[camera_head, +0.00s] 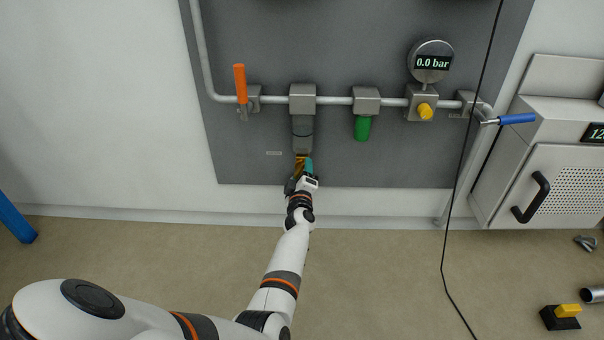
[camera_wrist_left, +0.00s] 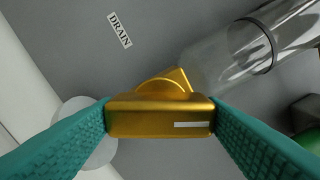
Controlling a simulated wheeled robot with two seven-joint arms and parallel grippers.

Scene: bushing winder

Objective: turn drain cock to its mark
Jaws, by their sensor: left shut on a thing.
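The drain cock (camera_wrist_left: 160,115) is a gold-coloured handle with a short white line on its face, seen close up in the left wrist view. In the head view the drain cock (camera_head: 299,164) sits below a grey cylinder on the pipe. My left gripper (camera_head: 304,172) reaches up to it from below. In the left wrist view its teal fingers (camera_wrist_left: 160,117) are shut on the two ends of the handle. A "DRAIN" label (camera_wrist_left: 120,29) is on the panel beside it. I cannot make out a separate target mark. My right gripper is not in view.
The clear bowl (camera_wrist_left: 232,55) adjoins the cock. Along the pipe are an orange lever (camera_head: 240,83), a green fitting (camera_head: 362,128), a yellow knob (camera_head: 425,111), a gauge (camera_head: 431,62) reading 0.0 bar and a blue lever (camera_head: 517,118). A black cable (camera_head: 464,150) hangs at the right.

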